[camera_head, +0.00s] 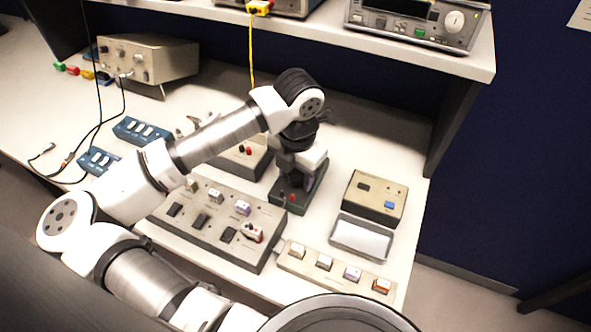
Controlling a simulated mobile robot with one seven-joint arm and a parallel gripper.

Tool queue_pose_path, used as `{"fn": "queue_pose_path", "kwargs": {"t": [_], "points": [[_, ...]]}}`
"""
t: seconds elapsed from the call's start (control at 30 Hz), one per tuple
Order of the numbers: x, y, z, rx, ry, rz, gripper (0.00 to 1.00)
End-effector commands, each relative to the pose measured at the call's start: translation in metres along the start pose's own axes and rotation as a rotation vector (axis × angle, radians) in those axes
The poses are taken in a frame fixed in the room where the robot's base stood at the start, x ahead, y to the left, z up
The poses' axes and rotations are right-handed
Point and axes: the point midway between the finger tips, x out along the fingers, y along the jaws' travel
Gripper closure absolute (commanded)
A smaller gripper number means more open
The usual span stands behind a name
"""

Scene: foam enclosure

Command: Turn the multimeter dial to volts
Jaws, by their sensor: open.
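A dark green handheld box (285,199), which looks like the multimeter, lies on the bench near the middle of the view. A small red spot shows at its near end. My gripper (293,178) is over this box, pointing down, and covers most of its face. The dial and its setting are hidden behind my gripper and wrist. The fingers are dark and small here; they are open, and I see nothing held between them. I cannot tell whether they touch the box or are around the dial.
A grey switch panel (215,243) stands left of the box, and a strip of several buttons (330,272) lies in front. A beige box (375,196) and a white-lined tray (362,238) are to the right. A shelf (340,40) with instruments overhangs the back.

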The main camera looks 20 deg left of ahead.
Motion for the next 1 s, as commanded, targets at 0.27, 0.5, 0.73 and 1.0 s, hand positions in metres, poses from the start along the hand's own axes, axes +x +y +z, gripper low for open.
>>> {"fn": "queue_pose_path", "kwargs": {"t": [0.27, 0.5, 0.73, 1.0], "points": [[0.0003, 0.0001, 0.0000, 0.000, 0.000, 0.000, 0.60], [0.0001, 0.0001, 0.0000, 0.000, 0.000, 0.000, 0.91], [0.0014, 0.0001, 0.0001, 0.010, 0.000, 0.001, 0.96], [0.0068, 0.0005, 0.0002, 0.119, -0.004, 0.005, 0.96]]}}
